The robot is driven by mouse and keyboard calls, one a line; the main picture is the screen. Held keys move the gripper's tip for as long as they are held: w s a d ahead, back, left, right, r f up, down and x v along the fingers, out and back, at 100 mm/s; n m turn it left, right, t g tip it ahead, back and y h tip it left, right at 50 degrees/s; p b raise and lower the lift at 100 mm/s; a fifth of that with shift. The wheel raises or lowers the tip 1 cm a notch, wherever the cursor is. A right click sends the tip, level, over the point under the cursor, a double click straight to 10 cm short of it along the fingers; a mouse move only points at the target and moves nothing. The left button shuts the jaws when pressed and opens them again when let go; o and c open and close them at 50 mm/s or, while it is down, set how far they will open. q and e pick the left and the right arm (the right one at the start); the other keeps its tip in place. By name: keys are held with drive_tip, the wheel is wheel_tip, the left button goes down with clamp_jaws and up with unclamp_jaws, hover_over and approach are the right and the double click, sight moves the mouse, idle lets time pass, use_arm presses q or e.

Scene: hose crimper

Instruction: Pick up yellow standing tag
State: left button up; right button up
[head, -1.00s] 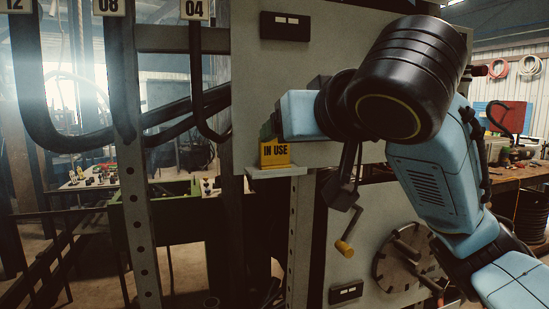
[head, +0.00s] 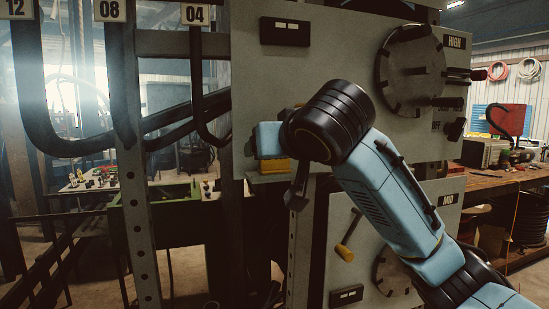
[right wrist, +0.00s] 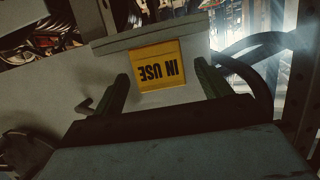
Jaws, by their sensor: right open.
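The yellow tag with black "IN USE" lettering (right wrist: 158,67) stands upright on a small pale ledge (right wrist: 108,43) and appears upside down in the right wrist view. My right gripper (right wrist: 162,74) is open, with one green finger on each side of the tag. The fingers look near the tag's sides, but I cannot tell whether they touch it. In the head view only a lower strip of the tag (head: 275,166) shows below my right wrist, which hides the rest and the fingers. My left gripper is not in view.
Black hoses (head: 200,95) hang at the left beside a perforated post (head: 140,220).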

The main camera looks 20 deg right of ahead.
drive_tip(key=shift+c, duration=0.2)
drive_tip(key=c, duration=1)
drive_tip(key=shift+r, duration=0.1)
